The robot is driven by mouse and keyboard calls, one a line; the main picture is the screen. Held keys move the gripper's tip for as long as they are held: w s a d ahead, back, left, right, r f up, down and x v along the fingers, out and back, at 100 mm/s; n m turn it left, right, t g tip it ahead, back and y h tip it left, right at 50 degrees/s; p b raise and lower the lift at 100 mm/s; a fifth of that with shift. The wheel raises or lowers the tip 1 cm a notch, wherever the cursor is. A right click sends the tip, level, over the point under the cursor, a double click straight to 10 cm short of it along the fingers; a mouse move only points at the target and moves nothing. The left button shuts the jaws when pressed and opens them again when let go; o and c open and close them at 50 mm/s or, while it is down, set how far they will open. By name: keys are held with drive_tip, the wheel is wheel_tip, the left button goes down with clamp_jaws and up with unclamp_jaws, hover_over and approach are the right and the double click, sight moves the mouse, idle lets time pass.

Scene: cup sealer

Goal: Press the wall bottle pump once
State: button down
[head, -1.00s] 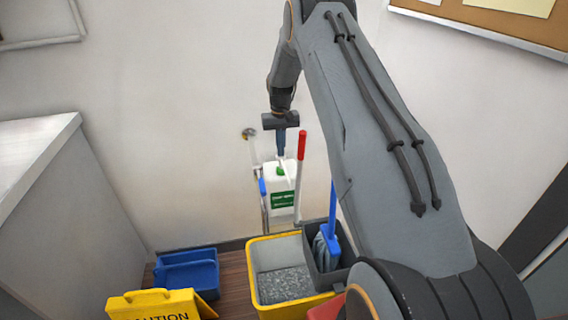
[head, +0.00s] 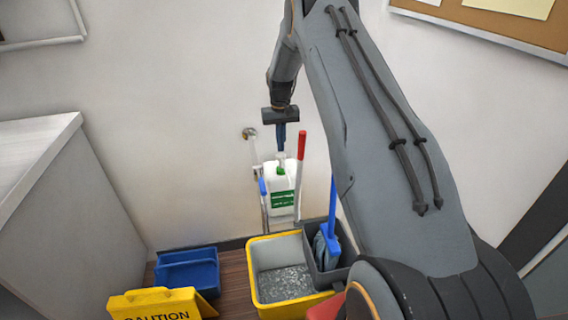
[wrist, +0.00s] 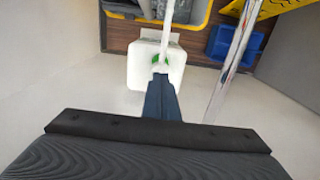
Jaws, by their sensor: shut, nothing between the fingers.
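The wall bottle (head: 281,186) is white with a green label and a green collar at its top, and hangs low on the wall in the head view. In the wrist view the bottle (wrist: 141,68) lies beyond my fingers, with its green collar just past their tips. My gripper (head: 281,151) is shut and empty, pointing down over the top of the bottle. In the wrist view my gripper (wrist: 159,77) overlaps the pump area. The pump head is mostly hidden, and I cannot tell whether the fingertips touch it.
A red-topped handle (head: 302,145) stands close on the right of my gripper. A yellow bucket (head: 252,280) with a grey wringer (head: 318,262) stands below. A blue bin (head: 188,271) and a yellow caution sign (head: 155,303) are at lower left. A white counter (head: 35,150) is at left.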

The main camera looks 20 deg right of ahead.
drive_tip(key=shift+r+p, duration=0.7)
drive_tip(key=shift+r, duration=1.9)
drive_tip(key=s+a+r+n, duration=0.1)
drive_tip(key=s+a+r, duration=0.35)
drive_tip(key=s, duration=0.45)
drive_tip(key=s+a+r, duration=0.4)
drive_tip(key=s+a, duration=0.2)
drive_tip(key=s, duration=0.3)
drive_tip(key=s+a, duration=0.2)
drive_tip(key=s, duration=0.8)
drive_tip(key=s+a+n, duration=0.1)
drive_tip(key=s+a, duration=0.2)
drive_tip(key=s, duration=0.8)
drive_tip(key=shift+s+r+t, duration=0.25)
drive_tip(key=shift+s+t, duration=0.05)
drive_tip(key=shift+t, duration=0.1)
drive_tip(key=shift+d, duration=0.1)
